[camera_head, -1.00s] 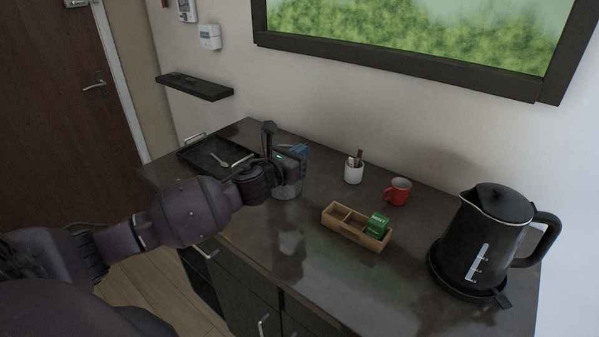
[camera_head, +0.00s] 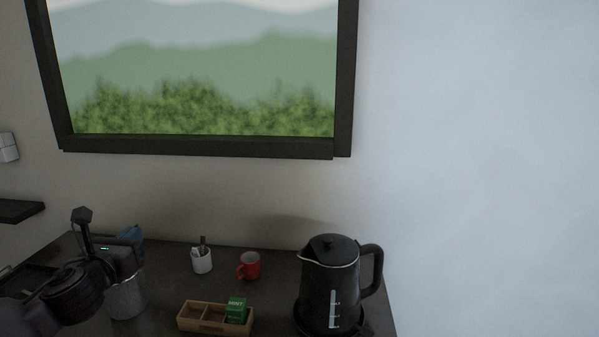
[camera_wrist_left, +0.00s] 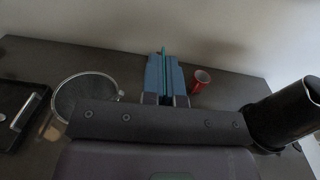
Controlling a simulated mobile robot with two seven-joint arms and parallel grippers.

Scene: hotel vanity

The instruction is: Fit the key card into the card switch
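My left gripper (camera_head: 130,236) is at the lower left of the head view, above the counter. In the left wrist view its two blue fingers (camera_wrist_left: 164,76) are close together on a thin teal edge (camera_wrist_left: 163,52), which looks like the key card seen edge-on. The card's face is not visible. A white box (camera_head: 8,147) on the wall is cut by the left edge of the head view; I cannot tell whether it is the card switch. The gripper is well apart from it. My right gripper is in neither view.
A metal bucket (camera_head: 127,298) stands beneath my left gripper. A white cup (camera_head: 202,261), red mug (camera_head: 249,265), wooden box (camera_head: 203,318) with green packets, and black kettle (camera_head: 330,290) stand along the counter. A dark shelf (camera_head: 20,210) juts from the left wall.

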